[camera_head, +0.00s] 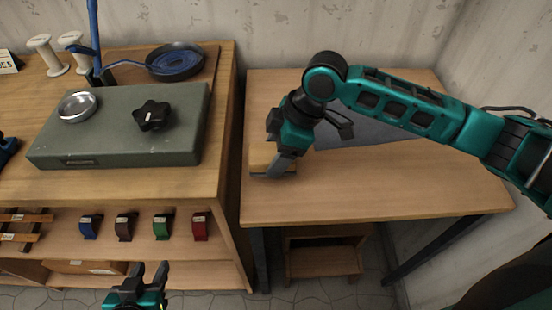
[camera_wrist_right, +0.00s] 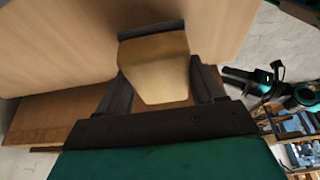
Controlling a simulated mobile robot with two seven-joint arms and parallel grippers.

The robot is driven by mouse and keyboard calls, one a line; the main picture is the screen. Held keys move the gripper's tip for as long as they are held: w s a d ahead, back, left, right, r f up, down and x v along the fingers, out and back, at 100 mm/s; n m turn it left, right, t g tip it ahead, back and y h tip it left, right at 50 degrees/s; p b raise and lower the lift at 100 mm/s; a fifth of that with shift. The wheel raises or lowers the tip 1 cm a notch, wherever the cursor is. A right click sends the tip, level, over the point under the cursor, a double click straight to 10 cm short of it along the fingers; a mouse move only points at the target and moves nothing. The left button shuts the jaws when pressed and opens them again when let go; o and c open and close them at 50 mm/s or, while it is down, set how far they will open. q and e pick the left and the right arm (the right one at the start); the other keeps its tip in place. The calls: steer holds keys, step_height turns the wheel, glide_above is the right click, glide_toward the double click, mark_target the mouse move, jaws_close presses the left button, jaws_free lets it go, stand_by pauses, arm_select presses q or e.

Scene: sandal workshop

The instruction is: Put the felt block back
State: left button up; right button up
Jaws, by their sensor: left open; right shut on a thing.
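My right gripper (camera_head: 280,165) is over the left front part of the right-hand table. It is shut on a tan block, which I take to be the felt block (camera_head: 259,157). In the right wrist view the block (camera_wrist_right: 157,68) sits between the two dark fingers, with a dark strip along its far end. The fingers hide part of it, and I cannot tell whether it touches the tabletop. My left gripper (camera_head: 150,272) is open and empty, low in front of the left bench's shelves.
The right-hand table (camera_head: 370,190) is mostly bare, with a grey sheet (camera_head: 365,132) behind my right wrist. The left bench holds a grey-green box (camera_head: 110,150) with a black knob, a metal bowl (camera_head: 77,107) and a pan (camera_head: 175,60). A wooden stool (camera_head: 323,254) stands below the table.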

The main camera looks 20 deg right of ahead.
steer(key=shift+f, duration=1.2)
steer(key=o, duration=1)
steer(key=shift+f, duration=0.1)
steer(key=p+v, duration=0.1)
steer(key=v, duration=1.1)
steer(key=shift+p, duration=0.35)
steer(key=shift+s, duration=0.15)
